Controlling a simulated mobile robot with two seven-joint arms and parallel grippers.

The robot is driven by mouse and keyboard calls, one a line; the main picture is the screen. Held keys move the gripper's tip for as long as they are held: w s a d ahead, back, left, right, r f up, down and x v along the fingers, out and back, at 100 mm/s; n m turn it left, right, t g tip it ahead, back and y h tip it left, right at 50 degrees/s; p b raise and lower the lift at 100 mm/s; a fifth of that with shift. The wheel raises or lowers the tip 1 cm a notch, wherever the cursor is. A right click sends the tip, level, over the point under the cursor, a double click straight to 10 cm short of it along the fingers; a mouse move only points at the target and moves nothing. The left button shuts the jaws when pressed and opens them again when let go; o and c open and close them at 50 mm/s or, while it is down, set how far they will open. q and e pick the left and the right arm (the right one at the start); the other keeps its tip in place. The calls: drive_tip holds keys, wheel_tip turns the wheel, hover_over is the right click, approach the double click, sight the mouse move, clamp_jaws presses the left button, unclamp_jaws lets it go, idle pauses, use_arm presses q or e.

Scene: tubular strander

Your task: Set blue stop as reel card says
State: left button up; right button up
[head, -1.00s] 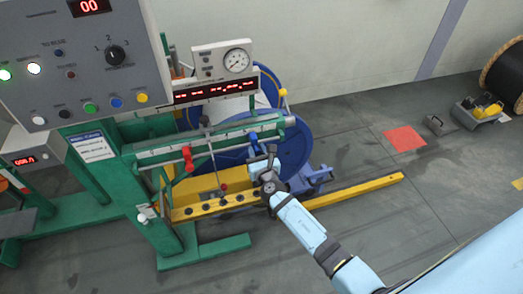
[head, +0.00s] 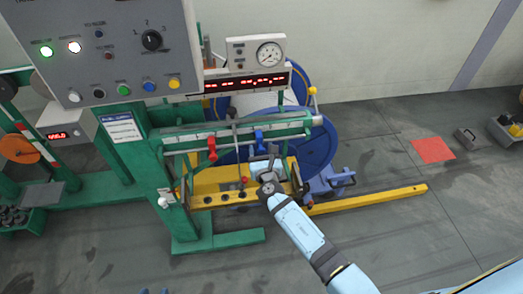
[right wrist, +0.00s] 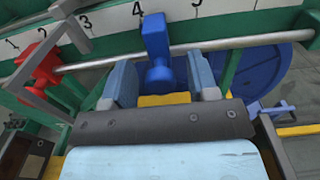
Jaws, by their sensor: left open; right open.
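The blue stop (head: 260,140) hangs on the rail under the numbered scale. In the right wrist view, the blue stop (right wrist: 157,48) is just right of the 4 mark. My right gripper (head: 264,166) is at the stop's lower end. In the right wrist view, the right gripper (right wrist: 162,85) is open, a finger on each side of the stop with gaps showing. The red stop (head: 212,149) is further left, near 2 in the right wrist view (right wrist: 38,68). A blue-headed card (head: 122,128) is on the green post; its text is unreadable. My left gripper (head: 154,291) barely shows, open, at the bottom edge.
The control panel (head: 120,50) stands at upper left, and a pressure gauge (head: 268,54) is above the rail. A grey lever (head: 234,125) crosses the rail between the stops. A yellow beam (head: 370,200) lies on the floor at right, with open floor around it.

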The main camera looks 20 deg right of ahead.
drive_tip(key=shift+s, duration=0.1)
drive_tip(key=s+a+p, duration=0.1)
drive_tip(key=s+a, duration=0.1)
drive_tip(key=s, duration=1.1)
drive_tip(key=shift+s+p, duration=0.25)
drive_tip(key=shift+p, duration=0.1)
drive_tip(key=s+d+m+g+y+p, duration=0.1)
drive_tip(key=s+m+g+y+p, duration=0.2)
drive_tip(key=s+m, duration=0.6)
drive_tip(key=s+d+r+m+g+y+p, duration=0.1)
drive_tip(key=s+m, duration=0.8)
drive_tip(key=m, duration=1.3)
drive_tip(key=g+y+p, duration=0.1)
drive_tip(key=g+p, duration=0.1)
drive_tip(key=shift+d+r+g+y, duration=0.3)
drive_tip(key=shift+d+g+y, duration=0.05)
drive_tip(key=shift+g+y, duration=0.05)
